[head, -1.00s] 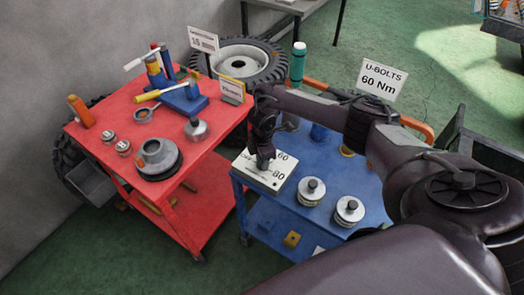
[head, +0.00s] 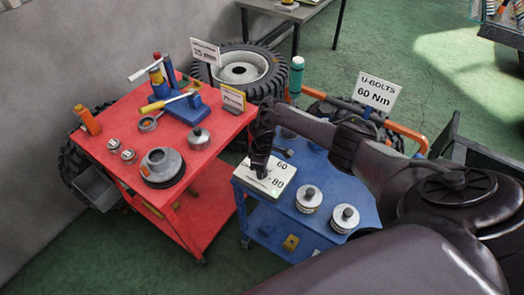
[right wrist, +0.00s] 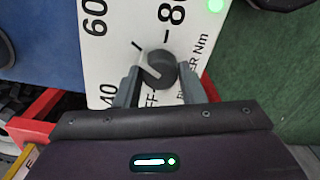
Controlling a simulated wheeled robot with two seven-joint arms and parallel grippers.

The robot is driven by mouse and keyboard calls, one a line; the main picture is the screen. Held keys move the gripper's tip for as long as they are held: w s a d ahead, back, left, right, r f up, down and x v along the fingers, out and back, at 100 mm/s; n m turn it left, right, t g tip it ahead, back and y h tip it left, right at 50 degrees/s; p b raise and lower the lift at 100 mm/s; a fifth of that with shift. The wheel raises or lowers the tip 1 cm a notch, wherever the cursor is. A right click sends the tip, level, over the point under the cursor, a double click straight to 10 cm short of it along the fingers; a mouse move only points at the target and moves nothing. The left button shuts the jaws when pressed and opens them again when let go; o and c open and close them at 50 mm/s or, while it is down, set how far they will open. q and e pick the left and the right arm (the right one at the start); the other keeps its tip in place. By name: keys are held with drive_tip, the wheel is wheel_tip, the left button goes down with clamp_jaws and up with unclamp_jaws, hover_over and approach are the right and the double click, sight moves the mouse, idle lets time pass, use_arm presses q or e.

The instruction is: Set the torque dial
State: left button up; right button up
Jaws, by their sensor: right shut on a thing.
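The white torque dial box (head: 247,171) stands on the blue cart. Its face, with printed 40, 60, 80 and OFF, also shows in the right wrist view (right wrist: 112,62). A dark round knob (right wrist: 159,68) sits on this face, near the 80 and the tick marks. My right gripper (head: 261,175) points down onto the box. In the right wrist view its two fingers (right wrist: 158,80) are shut on the knob from both sides. A green light (right wrist: 215,5) is lit on the box. A sign (head: 376,92) reads U-BOLTS 60 Nm. My left gripper is not in view.
Two round metal weights with knobs (head: 309,198) (head: 344,217) stand right of the box on the blue cart (head: 283,222). The red cart (head: 222,133) on the left holds tools, jars and a lidded pot (head: 198,137). A teal bottle (head: 296,76) stands behind.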

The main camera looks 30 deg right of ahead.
drive_tip(key=shift+w, duration=0.1)
idle(0.4)
drive_tip(key=o, duration=1)
wheel_tip(320, 180, up, 8)
drive_tip(key=shift+f, duration=0.1)
